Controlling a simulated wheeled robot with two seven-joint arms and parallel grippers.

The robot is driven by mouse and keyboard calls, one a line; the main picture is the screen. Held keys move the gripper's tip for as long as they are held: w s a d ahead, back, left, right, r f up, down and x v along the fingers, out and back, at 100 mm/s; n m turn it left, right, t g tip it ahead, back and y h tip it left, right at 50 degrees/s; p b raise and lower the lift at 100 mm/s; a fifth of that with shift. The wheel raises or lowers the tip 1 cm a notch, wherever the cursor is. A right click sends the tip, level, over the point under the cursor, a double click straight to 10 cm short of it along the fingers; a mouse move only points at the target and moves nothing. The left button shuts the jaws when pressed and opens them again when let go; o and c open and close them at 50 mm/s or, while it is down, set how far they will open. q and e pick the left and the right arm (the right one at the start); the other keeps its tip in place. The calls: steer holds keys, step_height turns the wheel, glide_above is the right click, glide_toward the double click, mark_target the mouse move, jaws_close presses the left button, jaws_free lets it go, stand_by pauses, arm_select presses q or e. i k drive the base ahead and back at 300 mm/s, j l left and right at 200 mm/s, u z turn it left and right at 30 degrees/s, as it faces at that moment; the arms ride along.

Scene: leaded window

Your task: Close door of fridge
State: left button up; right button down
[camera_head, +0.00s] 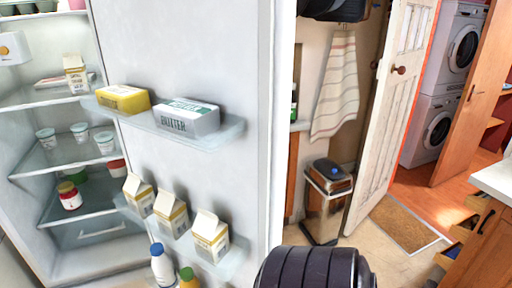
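The fridge (62,170) stands open at the left, with its lit inside and shelves in view. Its door (245,75) is swung wide open and fills the middle left. The door's inner side faces me, and its edge runs down the picture's middle. Door racks hold a yellow pack (123,99), a butter box (188,117), several cartons (211,237) and bottles (162,264). A dark ribbed part of my own body shows at the bottom centre, beside the door's lower edge. Neither gripper is in view. The door's outer side and handle are hidden.
Right of the fridge door are a bin (327,200), a hanging striped towel (339,88) and an open white panelled door (403,95). Stacked washing machines (438,130) stand beyond. A wooden cabinet (480,255) is at the lower right. Tiled floor between is clear.

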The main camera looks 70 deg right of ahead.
mark_target(235, 57)
steer(key=k+l, duration=0.1)
steer(key=l, duration=0.4)
steer(key=k+l, duration=0.1)
steer(key=l, duration=0.35)
steer(key=k+l, duration=0.1)
steer(key=l, duration=0.4)
steer(key=k+l+z, duration=0.1)
steer(key=l, duration=0.35)
